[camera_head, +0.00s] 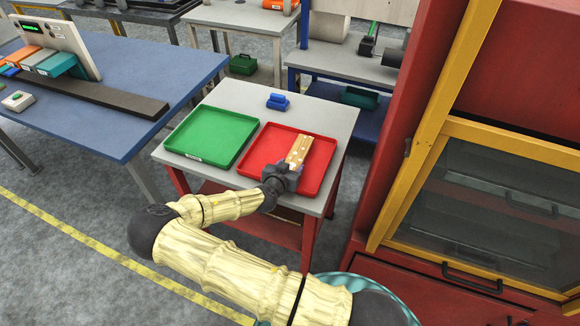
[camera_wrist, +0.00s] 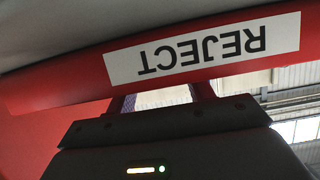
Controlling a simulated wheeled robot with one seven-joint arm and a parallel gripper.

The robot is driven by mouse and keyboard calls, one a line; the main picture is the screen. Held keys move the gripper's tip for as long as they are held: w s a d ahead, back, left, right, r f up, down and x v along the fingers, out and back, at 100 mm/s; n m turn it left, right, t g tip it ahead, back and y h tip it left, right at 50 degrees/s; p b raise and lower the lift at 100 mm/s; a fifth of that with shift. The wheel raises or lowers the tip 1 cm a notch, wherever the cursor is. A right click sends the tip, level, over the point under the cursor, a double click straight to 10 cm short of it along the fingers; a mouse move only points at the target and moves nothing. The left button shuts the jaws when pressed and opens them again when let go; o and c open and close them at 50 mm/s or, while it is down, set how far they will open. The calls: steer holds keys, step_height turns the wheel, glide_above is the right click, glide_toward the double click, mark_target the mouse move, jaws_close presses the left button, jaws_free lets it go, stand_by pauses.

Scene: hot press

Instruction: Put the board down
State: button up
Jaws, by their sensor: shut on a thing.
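The tan board (camera_head: 299,150), with light spots on it, is over the right part of the red tray (camera_head: 254,150) in the head view. My gripper (camera_head: 290,169) is shut on the board's near end, at the tray's front side. I cannot tell whether the board touches the tray floor. In the wrist view the red tray's wall (camera_wrist: 50,92) carries an upside-down label (camera_wrist: 200,50) reading REJECT. My gripper's fingers (camera_wrist: 165,97) show below that wall, with a pale strip between them.
A green tray (camera_head: 183,127) stands left of the red one on the small grey-topped table (camera_head: 232,94). A blue object (camera_head: 278,102) lies behind the trays. A blue workbench (camera_head: 140,75) is at left, and a red and yellow press cabinet (camera_head: 440,130) stands close at right.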

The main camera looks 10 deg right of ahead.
steer(key=shift+f+b, duration=0.6)
steer(key=o, duration=1)
steer(key=shift+r, duration=0.1)
steer(key=shift+r+p, duration=0.55)
steer(key=shift+p, duration=0.2)
steer(key=b+v, duration=0.3)
steer(key=v, duration=0.9)
